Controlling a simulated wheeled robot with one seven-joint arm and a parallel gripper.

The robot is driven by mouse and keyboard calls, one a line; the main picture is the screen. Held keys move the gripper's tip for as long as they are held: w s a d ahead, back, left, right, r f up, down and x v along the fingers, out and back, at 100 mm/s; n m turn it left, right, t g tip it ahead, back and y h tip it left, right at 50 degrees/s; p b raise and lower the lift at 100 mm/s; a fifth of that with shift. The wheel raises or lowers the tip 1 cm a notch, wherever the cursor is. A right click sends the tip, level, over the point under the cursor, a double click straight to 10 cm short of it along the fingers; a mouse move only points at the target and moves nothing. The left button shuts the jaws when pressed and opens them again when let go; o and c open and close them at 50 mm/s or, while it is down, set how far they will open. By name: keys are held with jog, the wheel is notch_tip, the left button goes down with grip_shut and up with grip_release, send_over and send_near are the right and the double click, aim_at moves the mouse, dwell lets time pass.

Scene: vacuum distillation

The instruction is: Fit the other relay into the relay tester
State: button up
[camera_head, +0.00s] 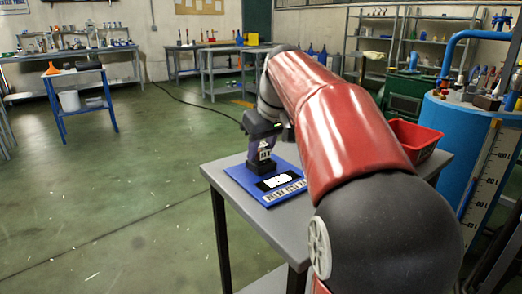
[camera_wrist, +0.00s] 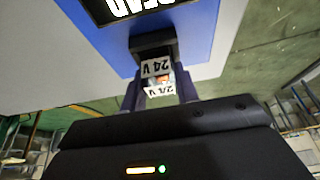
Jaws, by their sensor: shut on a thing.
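The relay tester (camera_head: 286,191) is a blue board lying on the grey table, with a black socket block and a dark display lit with white letters. The display (camera_wrist: 125,8) also shows upside down in the wrist view, and seems to read DEAD. My gripper (camera_wrist: 158,92) is shut on a small relay (camera_wrist: 155,68) with white "24 V" labels. In the head view the relay (camera_head: 264,152) is upright, directly over the black socket (camera_head: 262,167). They look in contact, but I cannot tell whether the relay is fully seated. My gripper points down from above.
The grey table (camera_head: 232,178) has bare room around the tester. A red bin (camera_head: 413,139) stands at the table's far right, partly behind my arm. A blue drum (camera_head: 462,150) stands to the right. Benches and shelves line the back walls, and open green floor (camera_head: 120,190) lies left.

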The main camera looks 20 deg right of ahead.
jog(key=o, duration=0.5)
jog(key=shift+f, duration=0.15)
jog(key=o, duration=0.5)
jog(key=shift+r, duration=0.35)
jog(key=p+v, duration=0.2)
jog(key=v, duration=1)
jog(key=shift+f, duration=0.1)
